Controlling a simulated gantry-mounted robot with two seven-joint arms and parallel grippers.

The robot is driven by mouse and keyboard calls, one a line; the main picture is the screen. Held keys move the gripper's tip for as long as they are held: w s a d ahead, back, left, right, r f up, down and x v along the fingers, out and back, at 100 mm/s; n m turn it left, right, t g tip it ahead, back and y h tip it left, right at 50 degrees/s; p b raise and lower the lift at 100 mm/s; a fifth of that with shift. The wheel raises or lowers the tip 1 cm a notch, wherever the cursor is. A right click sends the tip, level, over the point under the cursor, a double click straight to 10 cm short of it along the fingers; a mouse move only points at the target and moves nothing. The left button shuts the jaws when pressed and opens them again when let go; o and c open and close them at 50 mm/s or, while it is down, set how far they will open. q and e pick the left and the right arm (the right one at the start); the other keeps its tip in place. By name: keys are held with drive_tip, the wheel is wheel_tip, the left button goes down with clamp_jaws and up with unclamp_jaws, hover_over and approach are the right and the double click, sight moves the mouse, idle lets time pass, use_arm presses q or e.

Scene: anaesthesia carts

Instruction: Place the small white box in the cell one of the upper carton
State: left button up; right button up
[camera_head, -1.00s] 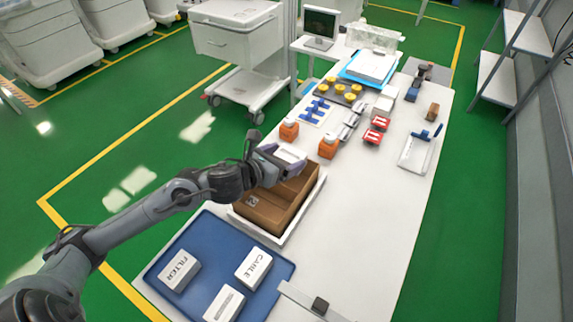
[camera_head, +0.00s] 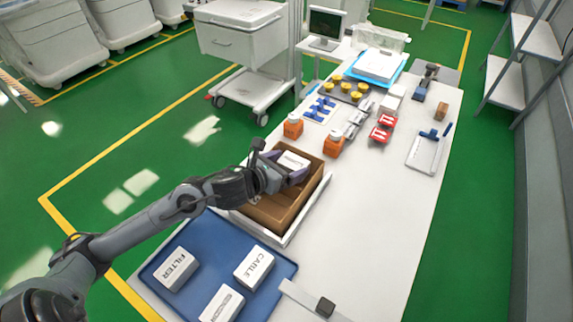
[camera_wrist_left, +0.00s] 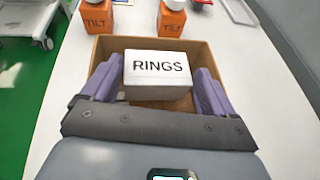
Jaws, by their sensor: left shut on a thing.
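The small white box (camera_head: 293,160), lettered RINGS in the left wrist view (camera_wrist_left: 157,68), is held between the purple fingers of my left gripper (camera_head: 284,168). The fingers (camera_wrist_left: 158,88) show on both sides of the box. The brown open carton (camera_head: 267,213) stands on a white tray on the table. The box is at the far end of the carton's opening, with the carton's rim (camera_wrist_left: 112,44) around it. I cannot tell how deep the box sits. The carton's cells are mostly hidden by the gripper and box. My right gripper is not in view.
A blue tray (camera_head: 203,257) nearer me holds white boxes lettered FILTER (camera_head: 176,269) and CABLE (camera_head: 254,268), plus a third (camera_head: 222,304). Orange bottles (camera_head: 333,146) stand just beyond the carton. The table right of the carton is clear.

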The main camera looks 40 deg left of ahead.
use_arm(q)
drive_tip(key=shift+f+b, duration=0.4)
drive_tip(key=o, duration=1)
drive_tip(key=shift+c, duration=0.2)
drive_tip(key=shift+r, duration=0.15)
drive_tip(key=shift+r+p, duration=0.55)
drive_tip(key=shift+p, duration=0.25)
drive_tip(key=shift+s+r, duration=0.1)
drive_tip(key=shift+s, duration=0.15)
drive_tip(key=p+v, duration=0.4)
drive_tip(key=v, duration=0.7)
drive_tip(key=shift+s+p, duration=0.2)
drive_tip(key=shift+p, duration=0.1)
drive_tip(key=shift+a, duration=0.1)
